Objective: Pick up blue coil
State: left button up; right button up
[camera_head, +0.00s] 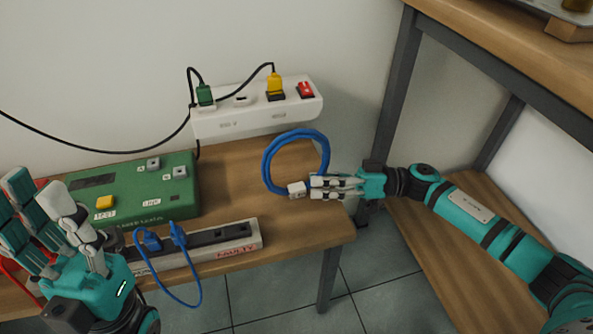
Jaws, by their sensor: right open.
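The blue coil (267,165) is a loop of blue cable near the back right end of the wooden bench, with a white connector (297,189) at its lower side. My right gripper (314,188) comes in from the right. Its fingers are open and point left, right beside the connector and the lower right of the loop. Whether they touch the connector cannot be told. My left gripper (42,212) is at the lower left with its fingers apart and nothing seen between them, in front of the green box's left end.
A green box (150,205) with buttons and a strip marked FAULTY (205,241) with a blue cable (199,285) plugged in stand on the bench (300,226). A white power strip (225,124) is behind. A taller table (480,35) stands at right.

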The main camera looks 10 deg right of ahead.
jog(key=shift+w+a, duration=0.15)
jog(key=shift+a, duration=0.5)
grip_shut()
